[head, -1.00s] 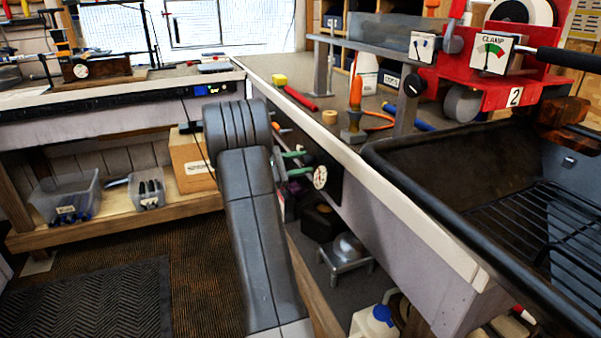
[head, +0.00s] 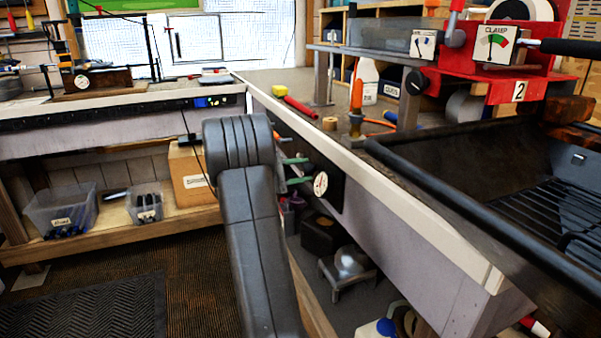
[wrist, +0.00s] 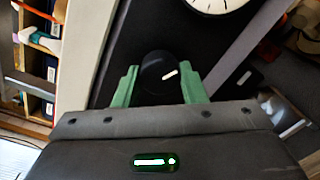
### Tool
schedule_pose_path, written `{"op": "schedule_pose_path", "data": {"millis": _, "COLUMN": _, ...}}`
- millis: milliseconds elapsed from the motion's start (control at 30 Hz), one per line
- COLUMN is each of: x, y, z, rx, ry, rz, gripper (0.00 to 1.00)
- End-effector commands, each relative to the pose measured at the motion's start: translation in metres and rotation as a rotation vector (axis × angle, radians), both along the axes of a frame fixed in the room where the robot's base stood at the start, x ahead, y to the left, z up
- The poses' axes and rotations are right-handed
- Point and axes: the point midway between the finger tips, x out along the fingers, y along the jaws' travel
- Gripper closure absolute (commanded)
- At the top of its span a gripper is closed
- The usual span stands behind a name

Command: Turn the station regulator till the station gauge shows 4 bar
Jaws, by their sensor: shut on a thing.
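The station regulator is a round black knob (wrist: 157,70) with a white mark, on a dark panel in the wrist view. My gripper (wrist: 158,85) has green fingers, one on each side of the knob, and is shut on it. The station gauge (wrist: 215,3) is a white dial, cut off at the top of the wrist view. In the head view the gauge (head: 320,184) faces out from the bench's front panel, too small to read.
A black tray with a grate (head: 540,215) stands at the right. The bench edge (head: 400,220) runs above the panel. A silver stand (head: 347,268) is on the lower shelf. Open floor (head: 190,300) lies at the left.

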Motion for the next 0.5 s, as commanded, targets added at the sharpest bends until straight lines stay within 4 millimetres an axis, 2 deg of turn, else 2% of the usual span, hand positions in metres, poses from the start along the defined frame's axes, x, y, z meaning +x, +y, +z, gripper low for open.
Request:
{"op": "schedule_pose_path", "data": {"millis": 167, "x": -0.0003, "y": 0.0001, "z": -0.0007, "rx": 0.000, "ry": 0.002, "rz": -0.001, "gripper": 0.85}}
{"op": "schedule_pose_path", "data": {"millis": 200, "x": -0.0003, "y": 0.0001, "z": -0.0007, "rx": 0.000, "ry": 0.002, "rz": -0.001, "gripper": 0.55}}
{"op": "schedule_pose_path", "data": {"millis": 267, "x": -0.0002, "y": 0.0001, "z": -0.0006, "rx": 0.000, "ry": 0.002, "rz": -0.001, "gripper": 0.43}}
{"op": "schedule_pose_path", "data": {"millis": 500, "x": -0.0001, "y": 0.0001, "z": -0.0003, "rx": 0.000, "ry": 0.002, "rz": -0.001, "gripper": 0.41}}
